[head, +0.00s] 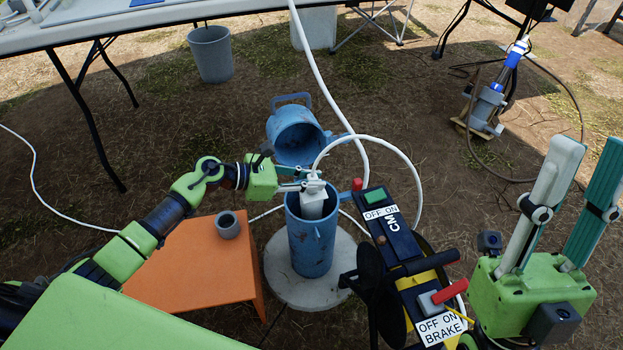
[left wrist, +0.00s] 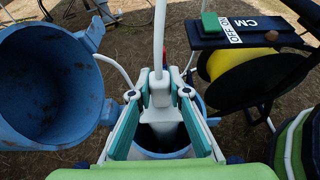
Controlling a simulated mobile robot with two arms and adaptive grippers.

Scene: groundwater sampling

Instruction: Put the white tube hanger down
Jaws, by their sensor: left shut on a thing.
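The white tube hanger (head: 313,206) is upright at the mouth of the blue well pipe (head: 311,245), its lower part inside the opening. A white tube rises from its top. My left gripper (head: 304,185) is shut on the hanger's upper part. In the left wrist view the hanger (left wrist: 160,98) sits between both fingers, over the dark pipe opening. I cannot tell whether it rests on the rim. My right gripper (head: 585,165) is at the right with its fingers pointing up, apart and empty.
The blue pipe lid (head: 297,140) stands open behind the pipe. A reel (head: 400,260) with switches stands close on the right. An orange table (head: 195,265) with a grey cup (head: 228,225) is on the left. A concrete pad (head: 283,287) surrounds the pipe.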

